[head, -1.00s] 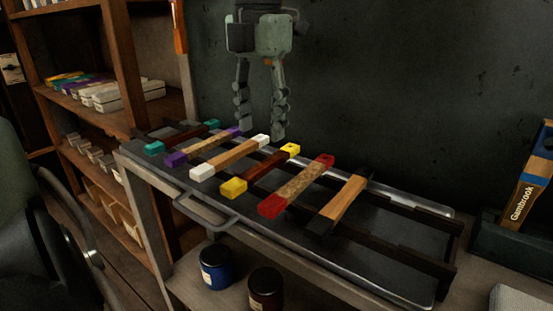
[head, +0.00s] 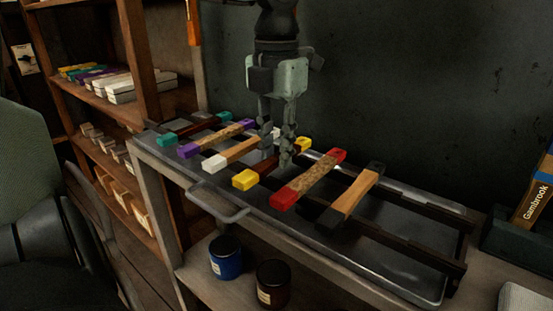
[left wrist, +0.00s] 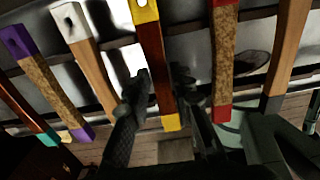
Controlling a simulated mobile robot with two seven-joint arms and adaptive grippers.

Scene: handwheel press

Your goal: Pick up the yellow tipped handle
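The yellow tipped handle (head: 265,167) has a dark reddish-brown shaft with a yellow block at each end. It lies across the dark rails of a metal tray (head: 405,272), between a white tipped and a red tipped handle. My left gripper (head: 276,160) points down over its middle and hides part of the shaft. In the left wrist view, the yellow tipped handle (left wrist: 158,68) runs between the two spread fingers of the left gripper (left wrist: 163,80). Gaps show beside the shaft, so the gripper looks open and not clamped. My right gripper is not in view.
The white tipped handle (head: 232,153) and red tipped handle (head: 310,180) lie close on either side. Purple (head: 215,139), teal (head: 195,128) and black tipped (head: 352,197) handles lie further out. The tray's right part is clear. Two jars (head: 226,258) stand below.

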